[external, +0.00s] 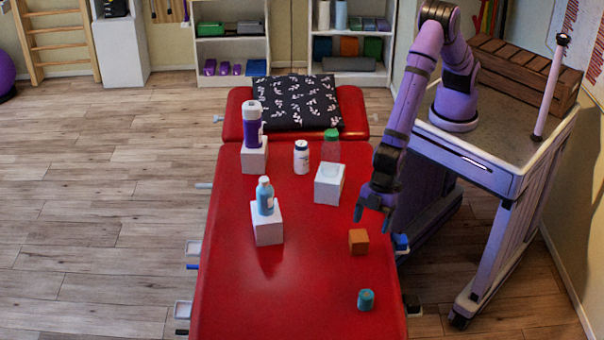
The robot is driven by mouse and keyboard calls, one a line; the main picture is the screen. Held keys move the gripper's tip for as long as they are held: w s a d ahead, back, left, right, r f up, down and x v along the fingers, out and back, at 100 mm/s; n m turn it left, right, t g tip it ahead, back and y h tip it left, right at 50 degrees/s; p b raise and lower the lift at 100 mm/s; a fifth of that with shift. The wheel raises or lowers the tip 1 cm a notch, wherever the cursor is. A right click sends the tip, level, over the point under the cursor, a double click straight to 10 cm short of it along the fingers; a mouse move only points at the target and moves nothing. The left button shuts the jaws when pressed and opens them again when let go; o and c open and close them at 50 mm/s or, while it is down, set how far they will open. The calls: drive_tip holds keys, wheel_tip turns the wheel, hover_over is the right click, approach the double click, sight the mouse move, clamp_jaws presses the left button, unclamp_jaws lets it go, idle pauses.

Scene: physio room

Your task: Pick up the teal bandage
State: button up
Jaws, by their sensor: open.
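The teal bandage (366,299) is a small roll standing near the front right of the red treatment table (240,290). My gripper (373,218) is open and points down above the right side of the table. It is farther back than the bandage and apart from it, with an orange block between them in the picture. Nothing shows between the fingers. The bandage is in full view.
The orange block (359,241) sits just below my gripper in the picture. A blue item (401,242) is at the table's right edge. White blocks (329,184) and several bottles (301,157) stand farther back. The table around the bandage is clear.

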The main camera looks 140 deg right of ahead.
approach(366, 294)
drive_tip(key=f, duration=0.1)
drive_tip(key=shift+n, duration=0.3)
drive_tip(key=shift+x, duration=5.7)
drive_tip(key=shift+w+a, duration=0.1)
drive_tip(key=shift+r, duration=0.1)
drive_tip(key=c, duration=1)
